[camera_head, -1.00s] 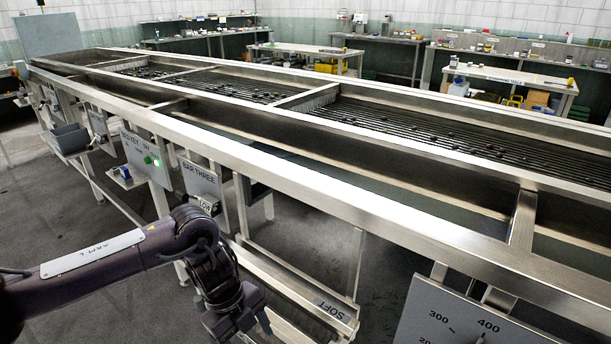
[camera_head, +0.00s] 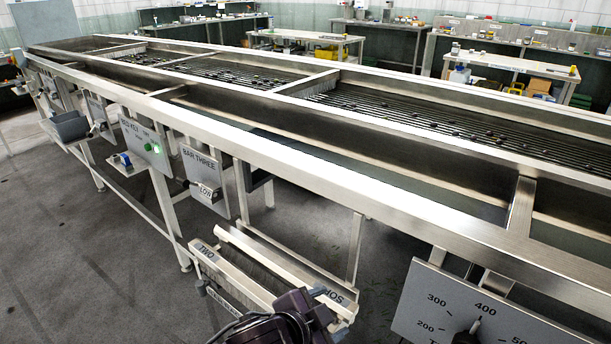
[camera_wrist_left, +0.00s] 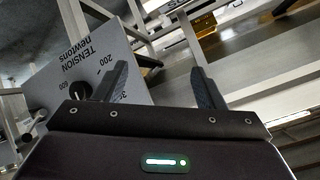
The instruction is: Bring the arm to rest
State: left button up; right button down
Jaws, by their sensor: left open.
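My left arm (camera_head: 290,318) shows only as a dark part at the bottom edge of the head view, in front of the lower trough marked SOFT. Its fingers cannot be made out there. In the left wrist view my left gripper (camera_wrist_left: 161,82) is open, with two dark fingers well apart and nothing between them. Behind the fingers are the tension dial plate (camera_wrist_left: 85,75) and metal frame parts. My right gripper is not in view.
The long steel roller sizer (camera_head: 400,200) crosses the head view. Below its rim hang the green-lit panel (camera_head: 140,138), the BAR THREE plate (camera_head: 200,175) and the tension dial panel (camera_head: 430,310). Open dark floor (camera_head: 80,250) lies at the left.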

pick_arm(q)
jog(key=s+a+f+n+g+y, duration=0.2)
jog(key=s+a+f+n, duration=0.15)
jog(key=a, duration=0.45)
jog(key=s+a+f+n+g+y, duration=0.1)
jog(key=s+a+f+n+y, duration=0.15)
jog(key=s+a+n, duration=0.35)
jog(key=s+a+f+n+g+y, duration=0.2)
jog(key=s+a+f+n, duration=0.1)
jog(key=a, duration=0.6)
notch_tip(320, 180, down, 24)
jog(key=s+g+p, duration=0.1)
jog(key=s+p, duration=0.1)
jog(key=p, duration=0.1)
jog(key=s+a+f+g+p, duration=0.1)
jog(key=s+a+f+p, duration=0.2)
jog(key=s+f, duration=1.4)
jog(key=s+a, duration=0.1)
jog(key=s, duration=0.2)
jog(key=shift+f+g+y, duration=0.25)
jog(key=shift+g+y, duration=0.05)
jog(key=shift+y, duration=0.05)
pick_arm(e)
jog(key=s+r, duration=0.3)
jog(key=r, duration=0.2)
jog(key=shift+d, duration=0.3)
